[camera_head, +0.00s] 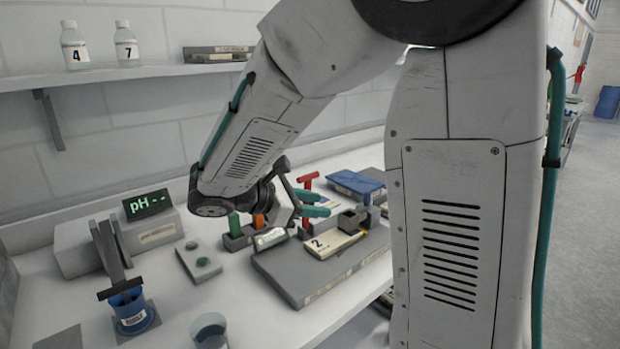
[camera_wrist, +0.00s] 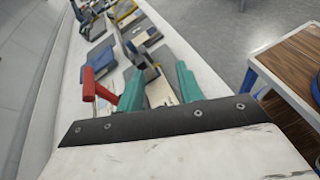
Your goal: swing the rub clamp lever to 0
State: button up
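A red T-shaped handle (camera_head: 308,180) stands on the bench beside my gripper (camera_head: 322,203); I cannot tell for sure whether it is the rub clamp lever. In the wrist view the red handle (camera_wrist: 93,86) is just left of the left teal finger, outside the jaws. My gripper (camera_wrist: 158,70) is open, its two teal fingers apart. A grey upright bar (camera_wrist: 128,45) shows beyond and between the fingers; whether it lies within the jaws is unclear. No 0 mark is readable. My wrist hides part of the clamp area in the head view.
A cream block marked 2 (camera_head: 330,243) lies on a grey slab (camera_head: 285,284) below the gripper. A blue-topped box (camera_head: 354,183) is behind. A pH meter (camera_head: 147,203) and blue cup (camera_head: 131,312) stand left. A wooden-topped table (camera_wrist: 290,75) is across the aisle.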

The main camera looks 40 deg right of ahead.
aim_at(309, 177)
jog(key=w+n+t+h, duration=0.3)
jog(key=w+n+h, duration=0.25)
jog(key=w, duration=0.35)
jog(key=shift+n+y, duration=0.35)
jog(key=shift+y, duration=0.1)
jog(key=d, duration=0.6)
jog(key=shift+w+d+r, duration=0.2)
jog(key=shift+d+r, duration=0.05)
jog(key=shift+r, duration=0.1)
jog(key=shift+c, duration=0.4)
grip_shut()
